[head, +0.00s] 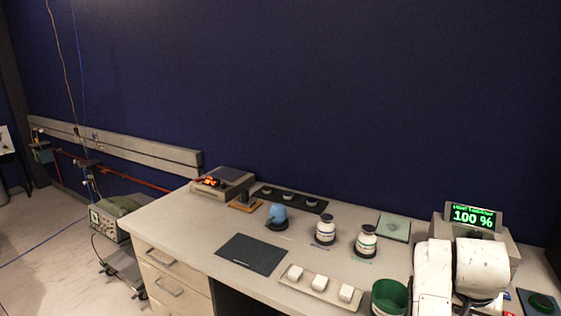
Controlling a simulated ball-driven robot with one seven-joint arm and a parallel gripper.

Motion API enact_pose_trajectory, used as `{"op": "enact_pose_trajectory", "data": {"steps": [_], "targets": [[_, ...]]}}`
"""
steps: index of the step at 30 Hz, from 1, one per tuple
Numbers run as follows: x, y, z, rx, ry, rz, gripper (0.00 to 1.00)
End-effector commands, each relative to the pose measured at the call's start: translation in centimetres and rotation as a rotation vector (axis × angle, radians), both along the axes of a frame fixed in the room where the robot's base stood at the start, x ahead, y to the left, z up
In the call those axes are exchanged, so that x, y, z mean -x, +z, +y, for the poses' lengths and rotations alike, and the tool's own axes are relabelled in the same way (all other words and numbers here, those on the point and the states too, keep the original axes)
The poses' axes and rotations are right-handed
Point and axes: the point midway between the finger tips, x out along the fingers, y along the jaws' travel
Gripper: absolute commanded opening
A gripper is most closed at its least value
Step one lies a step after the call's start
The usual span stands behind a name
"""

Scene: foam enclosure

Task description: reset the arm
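My arm shows at the lower right of the head view as white links in front of the desk's right end. My gripper's fingertips cannot be made out, so whether it is open or shut is hidden. The links partly cover a grey device with a green display (473,217) reading 100 %. A green cup (389,295) stands just left of the arm.
A blue wall (330,100) rises behind. Floor is open at left.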

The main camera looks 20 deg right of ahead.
Motion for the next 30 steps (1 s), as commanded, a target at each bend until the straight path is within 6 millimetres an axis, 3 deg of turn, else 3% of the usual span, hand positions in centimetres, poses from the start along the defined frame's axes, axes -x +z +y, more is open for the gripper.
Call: {"op": "enact_pose_trajectory", "data": {"steps": [11, 18, 24, 30], "targets": [[6.1, -10.4, 9.6, -0.019, 0.448, 0.153, 0.55], [12.7, -15.9, 18.0, -0.152, 0.727, 0.229, 0.55], [17.4, -17.9, 23.1, -0.261, 0.867, 0.256, 0.55], [18.8, -18.3, 24.7, -0.299, 0.907, 0.261, 0.55]]}}
